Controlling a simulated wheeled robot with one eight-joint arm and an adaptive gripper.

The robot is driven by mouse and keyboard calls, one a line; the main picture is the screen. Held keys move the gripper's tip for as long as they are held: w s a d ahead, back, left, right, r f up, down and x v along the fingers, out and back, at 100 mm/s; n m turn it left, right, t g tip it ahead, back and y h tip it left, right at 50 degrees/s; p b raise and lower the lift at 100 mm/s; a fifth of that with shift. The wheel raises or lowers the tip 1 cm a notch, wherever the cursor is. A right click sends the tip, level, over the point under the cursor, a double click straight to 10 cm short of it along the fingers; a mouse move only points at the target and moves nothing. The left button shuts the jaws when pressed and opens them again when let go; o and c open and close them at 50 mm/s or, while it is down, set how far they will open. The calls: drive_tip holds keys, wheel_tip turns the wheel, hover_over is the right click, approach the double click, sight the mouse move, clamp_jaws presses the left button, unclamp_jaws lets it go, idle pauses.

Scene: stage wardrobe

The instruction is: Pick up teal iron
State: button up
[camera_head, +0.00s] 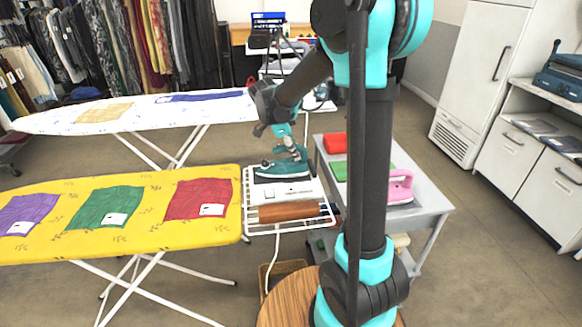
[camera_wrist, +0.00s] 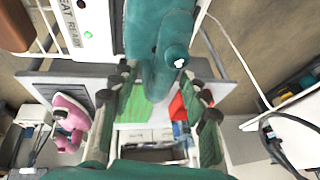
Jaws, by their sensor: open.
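The teal iron (camera_head: 275,170) rests on the white heat-rest stand (camera_head: 285,191) at the right end of the yellow ironing board. My gripper (camera_head: 287,143) is over the iron from behind and above, its fingers close to the iron's handle. In the wrist view, my gripper (camera_wrist: 165,84) has its fingers spread, one on each side of the rear part of the teal iron (camera_wrist: 143,35). Whether the fingers touch it I cannot tell. The far side of the handle is partly hidden by my gripper in the head view.
A grey cart (camera_head: 425,212) right of the stand holds a pink iron (camera_head: 401,187), a red folded cloth (camera_head: 335,143) and a green one. A brown roll (camera_head: 290,212) lies at the stand's front. The yellow ironing board (camera_head: 150,223) is to the left, a white one behind it.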

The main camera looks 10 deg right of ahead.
clamp_jaws()
idle(0.3)
drive_tip(key=shift+r, duration=0.1)
